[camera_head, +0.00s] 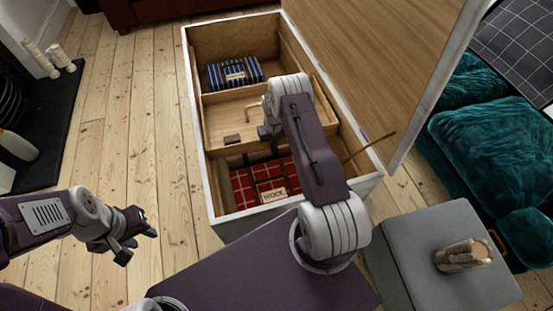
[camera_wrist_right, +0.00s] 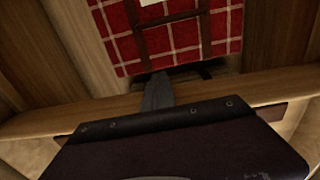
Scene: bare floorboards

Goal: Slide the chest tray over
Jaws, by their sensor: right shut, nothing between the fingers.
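An open chest (camera_head: 198,150) stands in the middle of the head view, its wooden lid (camera_head: 385,60) raised on the right. A wooden tray (camera_head: 222,119) spans the chest's middle, with a small dark brown piece (camera_head: 232,139) at its near wall. My right gripper (camera_head: 272,143) is shut and empty, reaching down at the tray's near side, partly hidden by my arm. In the right wrist view, its finger (camera_wrist_right: 158,90) is beside a wooden wall (camera_wrist_right: 60,122); contact is unclear. My left gripper (camera_head: 139,246) is open and empty, left of the chest.
A blue striped folded blanket (camera_head: 235,73) lies in the chest's far end. A red plaid blanket (camera_head: 243,193) lies in the near end and shows in the right wrist view (camera_wrist_right: 190,40). A grey block (camera_head: 410,260) bearing logs and teal cushions (camera_head: 485,125) stand right.

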